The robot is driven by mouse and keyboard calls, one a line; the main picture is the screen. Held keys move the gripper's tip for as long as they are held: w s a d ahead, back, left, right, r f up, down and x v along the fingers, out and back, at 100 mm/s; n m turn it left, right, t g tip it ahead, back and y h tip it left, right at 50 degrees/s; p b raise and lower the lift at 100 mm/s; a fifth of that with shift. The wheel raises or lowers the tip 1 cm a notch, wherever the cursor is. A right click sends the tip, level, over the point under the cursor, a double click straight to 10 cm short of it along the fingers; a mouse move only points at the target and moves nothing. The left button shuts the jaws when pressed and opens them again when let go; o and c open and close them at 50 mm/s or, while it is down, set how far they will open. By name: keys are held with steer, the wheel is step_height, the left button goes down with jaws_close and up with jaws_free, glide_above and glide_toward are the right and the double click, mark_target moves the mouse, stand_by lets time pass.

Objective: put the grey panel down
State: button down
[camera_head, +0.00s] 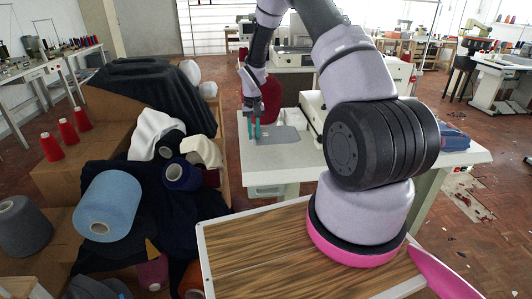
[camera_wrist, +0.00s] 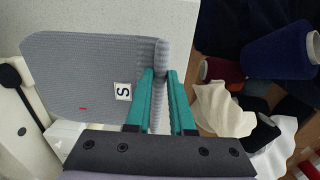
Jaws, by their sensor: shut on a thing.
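The grey panel (camera_wrist: 85,70) fills the left of the wrist view, with a white tag (camera_wrist: 123,91) marked "S" and a small red mark. My gripper (camera_wrist: 165,75) has teal fingers closed on the panel's right edge, where the cloth forms a raised ridge. In the head view my gripper (camera_head: 254,130) points down over the left part of the white table (camera_head: 310,155). The panel (camera_head: 280,136) reaches out to the right of the fingers, close over the tabletop. I cannot tell whether its far part touches the table.
A white machine (camera_head: 312,112) stands right of the panel. A red object (camera_head: 271,98) is behind my gripper. Blue folded cloth (camera_head: 452,138) lies at the table's right. Boxes with yarn cones, including a light blue cone (camera_head: 110,205), crowd the left. The table's front is clear.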

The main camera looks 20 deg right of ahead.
mark_target(255, 159)
step_height(255, 159, down, 9)
steer(key=shift+r, duration=0.2)
stand_by(0.3)
steer(key=c, duration=0.8)
jaws_free()
steer(key=shift+f, duration=0.15)
